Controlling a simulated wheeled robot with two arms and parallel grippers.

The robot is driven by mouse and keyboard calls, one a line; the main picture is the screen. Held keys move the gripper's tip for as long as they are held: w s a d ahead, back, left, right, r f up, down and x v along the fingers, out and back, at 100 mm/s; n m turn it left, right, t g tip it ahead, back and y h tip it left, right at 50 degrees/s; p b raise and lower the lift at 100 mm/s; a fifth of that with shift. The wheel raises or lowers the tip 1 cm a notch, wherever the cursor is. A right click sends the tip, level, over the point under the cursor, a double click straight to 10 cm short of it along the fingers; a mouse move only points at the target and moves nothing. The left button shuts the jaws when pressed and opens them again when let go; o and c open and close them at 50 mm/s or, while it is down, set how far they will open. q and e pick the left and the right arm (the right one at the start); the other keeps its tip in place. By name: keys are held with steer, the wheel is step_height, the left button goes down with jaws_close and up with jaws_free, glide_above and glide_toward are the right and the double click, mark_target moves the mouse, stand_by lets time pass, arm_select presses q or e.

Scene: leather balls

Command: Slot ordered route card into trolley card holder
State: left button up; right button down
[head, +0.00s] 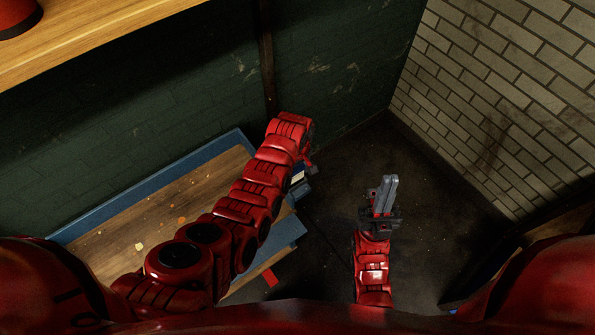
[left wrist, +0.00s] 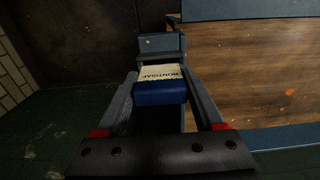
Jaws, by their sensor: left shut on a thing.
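A route card (left wrist: 162,75) with a pale printed face and a blue band sits between the fingertips of my left gripper (left wrist: 160,92), which is shut on it. The lettering is upside down in the left wrist view. In the head view, my left gripper (head: 303,178) is at the right end of the blue-edged trolley (head: 228,143), partly hidden by its own arm. A blue-grey box-like part (left wrist: 162,45) is just beyond the card; I cannot tell if it is the card holder or if they touch. My right gripper (head: 387,193) is empty, its fingers together, over the floor.
The trolley's wooden top (head: 150,220) has small orange and yellow specks on it. A small red piece (head: 270,277) shows near its lower edge. A dark green wall stands behind, a pale brick wall (head: 500,100) at right. A wooden shelf (head: 90,40) is at upper left.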

mark_target(298, 176)
arm_select(q)
steer(key=shift+f+b, duration=0.75)
steer(key=shift+f, duration=0.05)
stand_by(0.5)
stand_by(0.9)
steer(key=shift+f+b, duration=0.9)
steer(key=shift+b, duration=0.25)
stand_by(0.5)
steer(key=o, duration=1.3)
steer(key=shift+r, duration=0.15)
